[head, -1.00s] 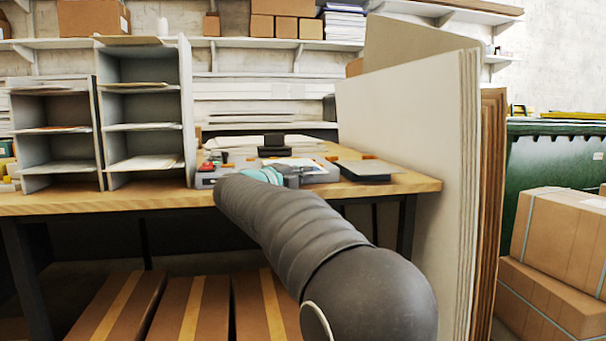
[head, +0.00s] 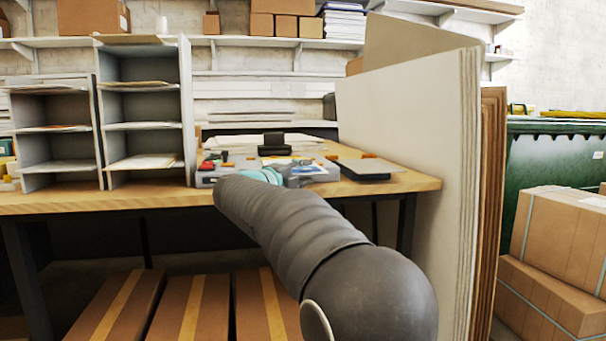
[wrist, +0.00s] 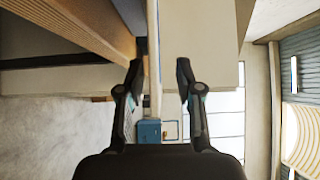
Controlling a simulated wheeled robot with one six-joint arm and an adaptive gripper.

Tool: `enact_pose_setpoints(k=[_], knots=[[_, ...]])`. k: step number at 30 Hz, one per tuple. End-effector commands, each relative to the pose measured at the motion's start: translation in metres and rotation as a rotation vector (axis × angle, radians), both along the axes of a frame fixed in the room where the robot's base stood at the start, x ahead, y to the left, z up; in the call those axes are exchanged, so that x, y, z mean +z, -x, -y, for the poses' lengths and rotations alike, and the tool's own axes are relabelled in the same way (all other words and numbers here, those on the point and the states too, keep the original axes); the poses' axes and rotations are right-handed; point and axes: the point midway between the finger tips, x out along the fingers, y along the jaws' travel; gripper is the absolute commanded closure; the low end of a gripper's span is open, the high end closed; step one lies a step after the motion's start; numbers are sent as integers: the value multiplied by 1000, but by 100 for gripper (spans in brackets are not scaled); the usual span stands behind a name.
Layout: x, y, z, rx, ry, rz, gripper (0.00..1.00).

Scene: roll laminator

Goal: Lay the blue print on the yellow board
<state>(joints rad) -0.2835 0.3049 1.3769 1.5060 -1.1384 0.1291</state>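My gripper (wrist: 158,68) shows in the wrist view with its two dark fingers apart. A thin pale strip with a bluish edge (wrist: 153,55) stands between the fingers, with gaps on both sides; I cannot tell what it is. In the head view my arm reaches to the grey machine (head: 322,172) on the workbench, and the arm hides the fingers. A small sheet with blue and yellow patches (head: 301,166) lies on the machine behind my wrist. I cannot tell for sure whether it is the blue print, the yellow board or both.
The wooden workbench (head: 110,200) carries grey pigeonhole shelves (head: 187,110) at the left. A dark flat plate (head: 364,169) lies right of the machine. Tall pale panels (head: 408,120) stand at the bench's right end. Cartons (head: 195,305) lie beneath; more cartons (head: 570,240) stand right.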

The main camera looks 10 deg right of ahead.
Motion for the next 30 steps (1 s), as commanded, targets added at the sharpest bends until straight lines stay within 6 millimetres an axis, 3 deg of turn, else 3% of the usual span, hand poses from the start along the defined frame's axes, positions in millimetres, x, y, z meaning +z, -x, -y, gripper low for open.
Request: enact_pose_setpoints(k=[5,18,30], knots=[[0,12,-14,3,0,0,65],[-1,65,-76,4,0,0,65],[-1,79,-89,0,-1,1,65]])
